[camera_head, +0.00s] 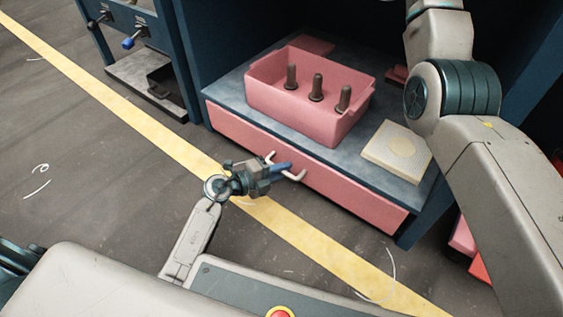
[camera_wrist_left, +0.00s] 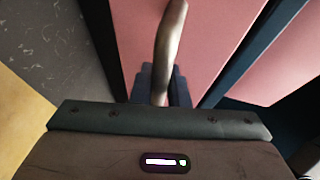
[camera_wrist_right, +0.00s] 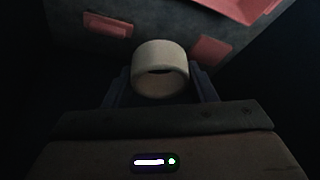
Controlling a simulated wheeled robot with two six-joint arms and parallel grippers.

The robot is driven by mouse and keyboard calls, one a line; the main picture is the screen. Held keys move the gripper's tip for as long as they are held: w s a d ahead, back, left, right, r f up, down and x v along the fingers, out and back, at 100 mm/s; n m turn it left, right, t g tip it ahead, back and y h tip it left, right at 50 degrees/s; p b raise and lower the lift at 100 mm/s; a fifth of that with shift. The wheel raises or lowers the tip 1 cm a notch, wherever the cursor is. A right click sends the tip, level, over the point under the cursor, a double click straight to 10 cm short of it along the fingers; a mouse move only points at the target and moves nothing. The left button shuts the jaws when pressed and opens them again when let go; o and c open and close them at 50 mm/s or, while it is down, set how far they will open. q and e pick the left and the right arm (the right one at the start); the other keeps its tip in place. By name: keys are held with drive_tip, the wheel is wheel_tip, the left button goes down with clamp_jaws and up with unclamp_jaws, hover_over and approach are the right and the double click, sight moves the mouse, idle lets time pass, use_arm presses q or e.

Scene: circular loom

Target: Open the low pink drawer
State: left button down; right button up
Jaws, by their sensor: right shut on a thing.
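The low pink drawer (camera_head: 335,185) sits under the grey shelf top, its front looking about flush with the cabinet. Its pale bar handle (camera_head: 297,174) is on the front; in the left wrist view the handle (camera_wrist_left: 170,45) runs down between my left fingers. My left gripper (camera_head: 280,172) is at the handle, its fingers close on either side; whether they grip it is not clear. In the right wrist view, my right gripper (camera_wrist_right: 160,92) is shut on a cream ring-like cylinder (camera_wrist_right: 160,58). My right gripper is hidden in the head view.
A pink bin (camera_head: 265,97) with several dark pegs stands on the shelf above the drawer. A cream square block (camera_head: 398,150) lies right of it. Another dark cabinet (camera_head: 150,80) stands at the left. The floor with a yellow stripe (camera_head: 110,105) is clear before the drawer.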

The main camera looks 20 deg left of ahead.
use_arm(q)
drive_tip(key=shift+s, duration=0.15)
drive_tip(key=s+a+p, duration=0.4)
drive_tip(key=s, duration=0.7)
drive_tip(key=s+a+p, duration=0.4)
drive_tip(key=s, duration=0.7)
drive_tip(key=c, duration=1.7)
unclamp_jaws()
drive_tip(key=shift+a, duration=0.1)
